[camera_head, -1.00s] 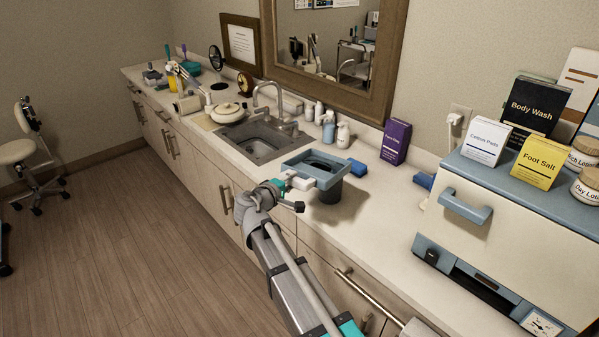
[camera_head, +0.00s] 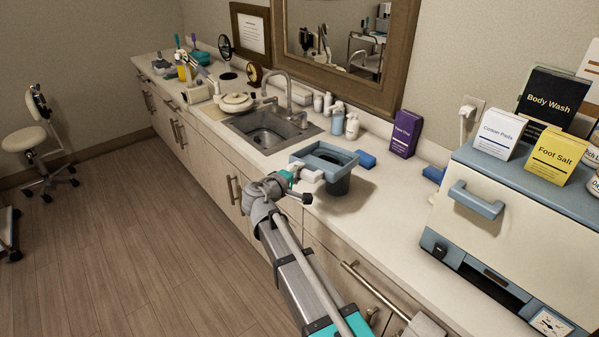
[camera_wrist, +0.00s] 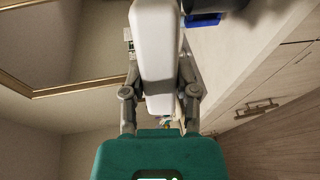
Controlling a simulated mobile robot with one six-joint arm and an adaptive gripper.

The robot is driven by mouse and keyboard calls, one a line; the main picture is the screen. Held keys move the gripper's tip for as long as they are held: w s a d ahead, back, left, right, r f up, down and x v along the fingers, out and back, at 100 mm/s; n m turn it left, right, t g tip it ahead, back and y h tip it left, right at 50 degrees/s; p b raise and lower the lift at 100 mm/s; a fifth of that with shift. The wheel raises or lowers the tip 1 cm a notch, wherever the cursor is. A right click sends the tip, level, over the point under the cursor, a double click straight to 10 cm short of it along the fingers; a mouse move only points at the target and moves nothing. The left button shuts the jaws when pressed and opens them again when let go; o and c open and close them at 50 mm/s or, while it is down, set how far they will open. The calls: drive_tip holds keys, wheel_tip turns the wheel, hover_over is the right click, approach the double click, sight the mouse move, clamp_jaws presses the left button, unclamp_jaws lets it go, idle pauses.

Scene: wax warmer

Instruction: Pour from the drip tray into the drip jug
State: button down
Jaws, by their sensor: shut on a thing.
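The drip tray is a square blue-grey tray (camera_head: 301,156) with a raised rim and a white handle (camera_head: 311,174). It is above the mouth of a dark grey round jug (camera_head: 339,186), which stands on the counter. The tray hides most of the jug's top, and I cannot tell whether they touch. My gripper (camera_head: 293,178) is shut on the tray's white handle, to the left of the jug. In the wrist view, the fingers of my gripper (camera_wrist: 160,88) close on both sides of the white handle (camera_wrist: 155,45). The tray looks roughly level; its contents cannot be made out.
A blue block (camera_head: 366,159) lies behind the jug. A purple box (camera_head: 405,134) stands near the wall. The sink (camera_head: 266,134) is to the left, with pump bottles (camera_head: 352,126) beside it. A large cream cabinet (camera_head: 510,225) fills the right. Bare counter (camera_head: 395,215) lies between.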

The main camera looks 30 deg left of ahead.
sight(302, 161)
drive_tip(key=r+g+p, duration=0.1)
drive_tip(key=p, duration=0.1)
drive_tip(key=w+r+g+p, duration=0.1)
drive_tip(key=p, duration=0.2)
drive_tip(key=r+p, duration=0.1)
drive_tip(key=p, duration=0.2)
drive_tip(key=shift+w+d+g, duration=0.1)
drive_tip(key=shift+w+g, duration=0.25)
drive_tip(key=shift+g, duration=0.05)
drive_tip(key=shift+f, duration=0.15)
idle(0.9)
drive_tip(key=shift+s, duration=0.2)
drive_tip(key=shift+w+r+g+p, duration=0.25)
drive_tip(key=shift+r+p, duration=0.35)
drive_tip(key=shift+p, duration=0.35)
drive_tip(key=shift+w+d+r+g+y+p, duration=0.1)
drive_tip(key=shift+w+r+g+y+p, duration=0.15)
drive_tip(key=shift+p, duration=0.3)
drive_tip(key=shift+w+r+g+y+p, duration=0.1)
drive_tip(key=shift+r+p, duration=0.25)
drive_tip(key=shift+p, duration=0.15)
